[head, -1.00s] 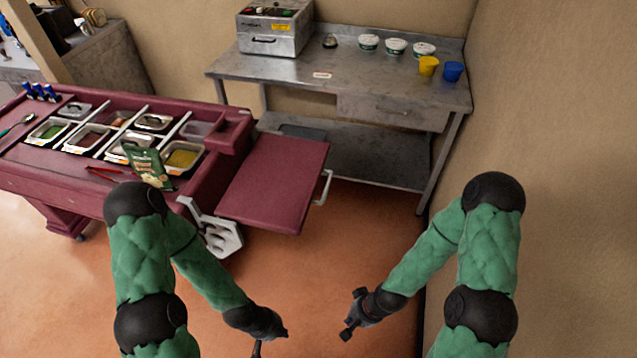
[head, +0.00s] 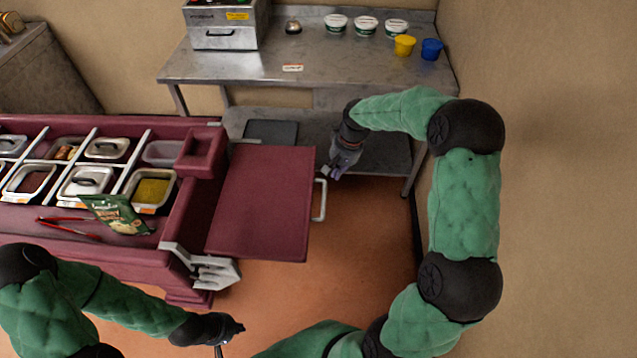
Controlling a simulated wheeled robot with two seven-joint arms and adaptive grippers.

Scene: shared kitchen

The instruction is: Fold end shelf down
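The end shelf (head: 262,205) is a flat maroon panel standing out level from the right end of the maroon cart (head: 187,215). A pale bar handle (head: 322,200) runs along its outer right edge. My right gripper (head: 332,172) points down just beyond the far end of the handle. Its fingers look slightly apart, with nothing seen between them; I cannot tell whether they touch the handle. My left gripper (head: 228,340) is open and empty, low in front of the cart, near the picture's bottom edge.
A grey bracket-like holder (head: 212,272) hangs at the cart's near corner. A steel table (head: 345,72) with a lower shelf stands behind the end shelf. A wall (head: 545,180) is close on the right. Orange floor is clear beside the shelf.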

